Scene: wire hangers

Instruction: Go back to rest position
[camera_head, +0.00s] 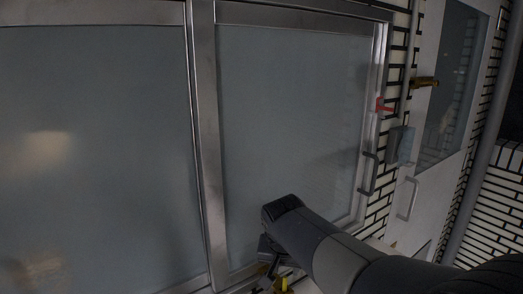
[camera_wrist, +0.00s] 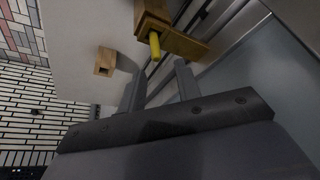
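In the wrist view, my gripper (camera_wrist: 158,76) has its two dark fingers spread apart, with nothing visible between them. A short yellow peg (camera_wrist: 154,47) sticks out from a brown block-like fixture (camera_wrist: 180,38) just beyond the fingertips; I cannot tell whether the fingers touch it. In the head view, my arm reaches from the lower right to the glass-fronted panel, and my gripper end is low and partly hidden behind the arm. Some yellow (camera_head: 279,284) shows beside it at the bottom edge. No wire hanger can be made out clearly.
A metal-framed frosted glass panel (camera_head: 285,110) fills much of the head view. A red item (camera_head: 384,105), a dark handle (camera_head: 367,173) and a white door (camera_head: 425,150) stand to its right. A small brown block (camera_wrist: 104,62) sits on a pale surface in the wrist view.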

